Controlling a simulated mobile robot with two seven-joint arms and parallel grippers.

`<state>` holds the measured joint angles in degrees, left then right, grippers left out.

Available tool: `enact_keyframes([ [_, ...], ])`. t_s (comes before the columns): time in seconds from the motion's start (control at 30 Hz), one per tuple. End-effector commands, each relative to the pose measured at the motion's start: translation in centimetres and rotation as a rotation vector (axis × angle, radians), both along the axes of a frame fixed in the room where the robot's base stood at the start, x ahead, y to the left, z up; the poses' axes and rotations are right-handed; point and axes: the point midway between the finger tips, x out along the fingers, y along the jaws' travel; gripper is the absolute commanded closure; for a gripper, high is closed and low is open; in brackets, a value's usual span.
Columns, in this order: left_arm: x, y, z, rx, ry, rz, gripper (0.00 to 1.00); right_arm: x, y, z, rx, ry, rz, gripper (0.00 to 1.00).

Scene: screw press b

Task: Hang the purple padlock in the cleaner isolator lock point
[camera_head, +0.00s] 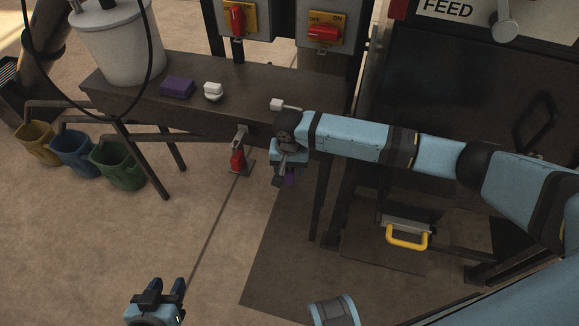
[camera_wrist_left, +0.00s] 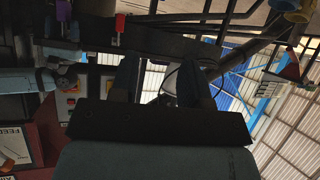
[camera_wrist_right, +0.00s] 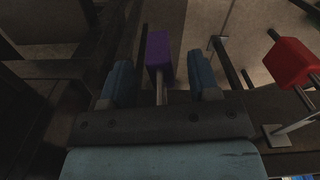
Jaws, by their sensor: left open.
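The purple padlock (camera_wrist_right: 159,52) sits between the spread fingers of my right gripper (camera_wrist_right: 161,82) in the right wrist view, its shackle pointing back toward the palm. A gap shows on both sides, so the fingers look open around it. In the head view the purple padlock (camera_head: 290,178) shows just below my right gripper (camera_head: 284,168), beside the bench's front edge. The gripper hides what its shackle is on; I cannot tell whether it hangs in a lock point. My left gripper (camera_head: 165,290) is open and empty, low in front of the bench.
A red padlock (camera_head: 238,158) hangs at a bracket left of my right gripper. The bench (camera_head: 130,85) carries a white bucket (camera_head: 118,45), a purple block (camera_head: 177,87) and a small white item (camera_head: 212,91). Isolator boxes with red handles (camera_head: 237,18) stand behind.

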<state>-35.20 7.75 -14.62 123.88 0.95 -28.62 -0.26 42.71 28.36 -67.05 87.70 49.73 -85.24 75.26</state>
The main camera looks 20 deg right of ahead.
Motion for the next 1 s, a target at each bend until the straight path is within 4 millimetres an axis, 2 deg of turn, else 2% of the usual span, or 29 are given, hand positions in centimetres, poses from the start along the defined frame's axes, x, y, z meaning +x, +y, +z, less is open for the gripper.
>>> enact_keyframes([
  [0.17, 0.0, 0.0, 0.0, 0.0, 0.0, 0.0, 0.57, 0.0, 0.0, 0.1, 0.0, 0.0, 0.0, 0.44],
  [0.27, 0.0, 0.0, 0.2, 0.002, 0.001, 0.0, 0.57, 0.0, 0.0, 0.8, 0.001, 0.0, 0.0, 0.44],
  [0.37, 0.0, 0.1, 0.5, 0.005, 0.003, 0.001, 0.57, 0.0, 0.0, 2.4, 0.001, -0.001, 0.0, 0.44],
  [0.7, -0.3, 0.4, 0.7, 0.014, 0.025, 0.005, 0.57, 0.0, 0.1, 10.2, 0.001, -0.002, 0.001, 0.44],
  [0.83, -0.3, 0.3, 0.8, 0.009, 0.029, 0.007, 0.57, 0.0, 0.0, 12.2, 0.002, -0.001, 0.001, 0.44],
  [1.0, -0.3, 0.3, 0.6, 0.009, 0.038, 0.01, 0.57, 0.0, 0.0, 13.6, 0.001, 0.0, 0.0, 0.44],
])
